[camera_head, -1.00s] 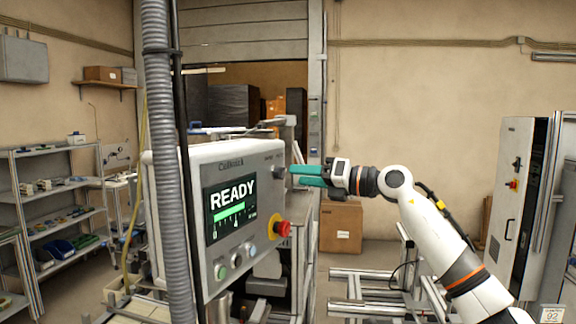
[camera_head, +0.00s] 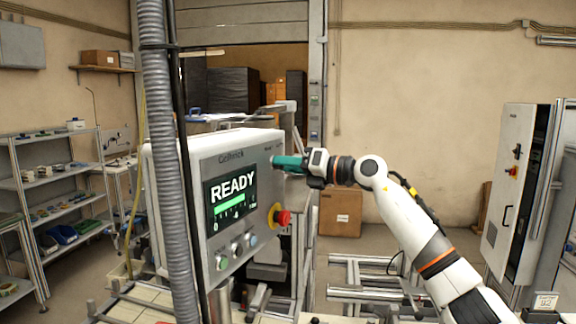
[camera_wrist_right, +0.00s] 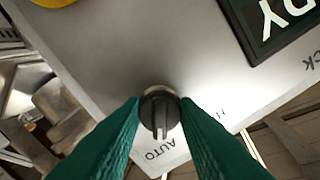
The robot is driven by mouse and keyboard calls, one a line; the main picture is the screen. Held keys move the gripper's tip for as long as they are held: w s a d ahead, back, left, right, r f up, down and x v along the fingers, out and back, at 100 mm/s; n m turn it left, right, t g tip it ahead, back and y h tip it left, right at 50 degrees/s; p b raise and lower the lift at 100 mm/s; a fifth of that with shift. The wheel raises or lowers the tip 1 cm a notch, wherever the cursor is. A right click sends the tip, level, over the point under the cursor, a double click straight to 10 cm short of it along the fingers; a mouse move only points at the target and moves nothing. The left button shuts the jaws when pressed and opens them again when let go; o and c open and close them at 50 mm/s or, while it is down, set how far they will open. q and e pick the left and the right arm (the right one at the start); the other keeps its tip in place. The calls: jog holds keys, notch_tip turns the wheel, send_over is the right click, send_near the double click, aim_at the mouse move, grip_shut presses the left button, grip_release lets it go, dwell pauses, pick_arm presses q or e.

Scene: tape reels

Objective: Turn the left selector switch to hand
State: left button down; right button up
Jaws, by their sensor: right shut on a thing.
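The selector switch (camera_wrist_right: 158,110) is a dark round knob with a raised ridge, on a grey control panel (camera_head: 250,160). In the right wrist view the ridge runs roughly up and down the picture, its lower end towards the AUTO label (camera_wrist_right: 160,150). A partly covered label beginning with H (camera_wrist_right: 222,114) lies to its right. My right gripper (camera_head: 276,162) has green fingers. They are shut on the knob, one on each side, and hide it in the head view. My left gripper is not in view.
A red emergency stop button (camera_head: 283,217) on a yellow ring sits below the gripper on the panel. A READY screen (camera_head: 230,190) and several small buttons (camera_head: 236,248) are to the left. A grey corrugated hose (camera_head: 165,150) hangs before the panel's left side.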

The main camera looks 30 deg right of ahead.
jog(key=shift+n, duration=0.4)
jog(key=shift+n+b, duration=2.3)
jog(key=shift+n, duration=4.2)
jog(key=o, duration=1)
jog(key=shift+d, duration=0.1)
